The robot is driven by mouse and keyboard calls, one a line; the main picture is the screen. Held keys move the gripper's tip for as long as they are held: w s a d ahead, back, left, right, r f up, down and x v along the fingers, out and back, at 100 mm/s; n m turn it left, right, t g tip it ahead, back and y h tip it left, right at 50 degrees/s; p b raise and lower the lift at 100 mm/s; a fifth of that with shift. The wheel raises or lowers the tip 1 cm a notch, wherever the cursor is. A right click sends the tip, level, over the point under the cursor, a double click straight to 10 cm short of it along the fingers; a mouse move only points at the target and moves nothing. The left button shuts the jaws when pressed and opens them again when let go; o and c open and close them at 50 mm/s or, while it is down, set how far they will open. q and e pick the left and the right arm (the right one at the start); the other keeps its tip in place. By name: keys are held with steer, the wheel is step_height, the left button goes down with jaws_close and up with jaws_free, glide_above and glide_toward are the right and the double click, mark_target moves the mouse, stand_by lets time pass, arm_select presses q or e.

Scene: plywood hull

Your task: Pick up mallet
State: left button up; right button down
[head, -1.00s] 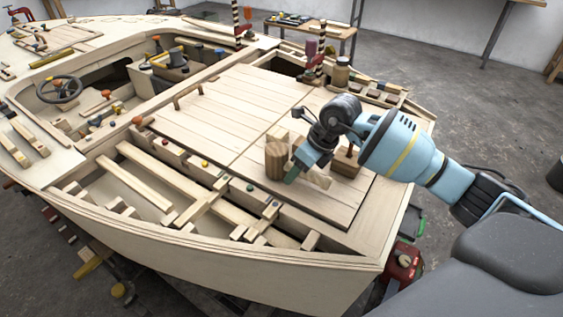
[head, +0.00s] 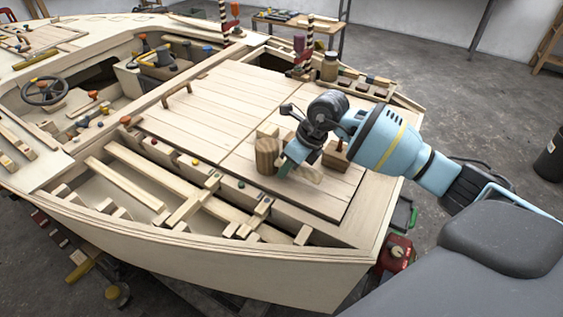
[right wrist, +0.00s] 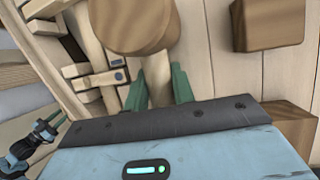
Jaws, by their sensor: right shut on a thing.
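The mallet (head: 267,156) has a round, light-brown wooden head and stands out on the pale plank hatch. In the right wrist view its head (right wrist: 130,22) is at the top, with the pale handle (right wrist: 158,78) running down from it. My right gripper (head: 288,167) is beside the head in the head view. Its green fingers (right wrist: 158,90) are shut on the handle from both sides. I cannot tell whether the mallet touches the planks. A small blue and black arm end (right wrist: 35,140) at the left of the wrist view looks like my left gripper; its jaws are unclear.
A wooden block with a peg (head: 337,154) stands just right of my right gripper. The open hull bay (head: 150,190) with ribs and coloured knobs lies in front. A jar (head: 329,67) and striped posts stand behind.

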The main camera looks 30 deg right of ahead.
steer(key=shift+r, duration=0.5)
steer(key=r, duration=0.2)
steer(key=shift+s+a+r, duration=0.3)
steer(key=shift+s, duration=0.05)
steer(key=s+a+r, duration=0.1)
steer(key=s+a, duration=0.8)
steer(key=s, duration=0.2)
steer(key=shift+s+a+r+b, duration=0.2)
steer(key=shift+s+a+b, duration=0.1)
steer(key=shift+b, duration=0.1)
